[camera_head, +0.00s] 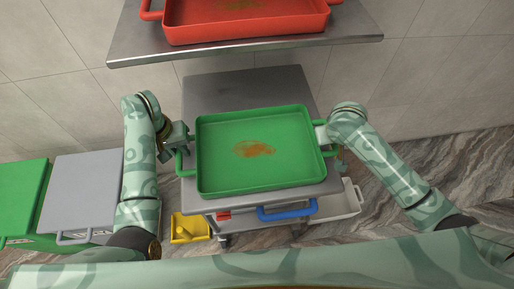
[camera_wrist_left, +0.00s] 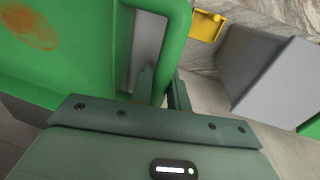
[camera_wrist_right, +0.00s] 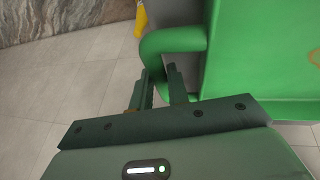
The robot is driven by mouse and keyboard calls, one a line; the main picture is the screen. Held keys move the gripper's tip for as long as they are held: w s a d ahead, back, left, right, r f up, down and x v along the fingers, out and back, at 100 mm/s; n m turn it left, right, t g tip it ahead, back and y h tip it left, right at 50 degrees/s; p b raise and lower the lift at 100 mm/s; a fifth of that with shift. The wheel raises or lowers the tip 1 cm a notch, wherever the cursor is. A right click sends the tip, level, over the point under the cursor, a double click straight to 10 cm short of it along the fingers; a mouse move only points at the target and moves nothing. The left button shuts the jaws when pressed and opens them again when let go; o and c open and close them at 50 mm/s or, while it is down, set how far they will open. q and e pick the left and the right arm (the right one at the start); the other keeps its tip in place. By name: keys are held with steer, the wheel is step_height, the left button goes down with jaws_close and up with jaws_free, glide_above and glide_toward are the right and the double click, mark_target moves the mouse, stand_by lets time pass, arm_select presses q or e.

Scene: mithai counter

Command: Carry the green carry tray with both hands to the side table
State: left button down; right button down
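The green carry tray (camera_head: 225,180) is level over the grey-topped side table (camera_head: 250,88), with a brown smear on its floor. I cannot tell if it rests on the top or hangs just above it. My left gripper (camera_head: 186,143) is at the tray's left handle; in the left wrist view its fingers (camera_wrist_left: 163,90) are closed about the green bar. My right gripper (camera_wrist_right: 162,88) has its fingers on either side of the right handle bar in the right wrist view, closed on it. In the head view my right arm partly hides that handle.
A red tray (camera_head: 245,28) sits on a metal counter (camera_head: 130,50) at the back. Grey (camera_head: 85,185) and green bins (camera_head: 22,190) stand at left. A yellow tray (camera_head: 188,228) is on the floor. A blue handle (camera_head: 288,212) and white bin (camera_head: 345,203) show by the table's front.

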arm_select(q)
steer(key=shift+r, duration=0.15)
arm_select(e)
steer(key=shift+r, duration=0.1)
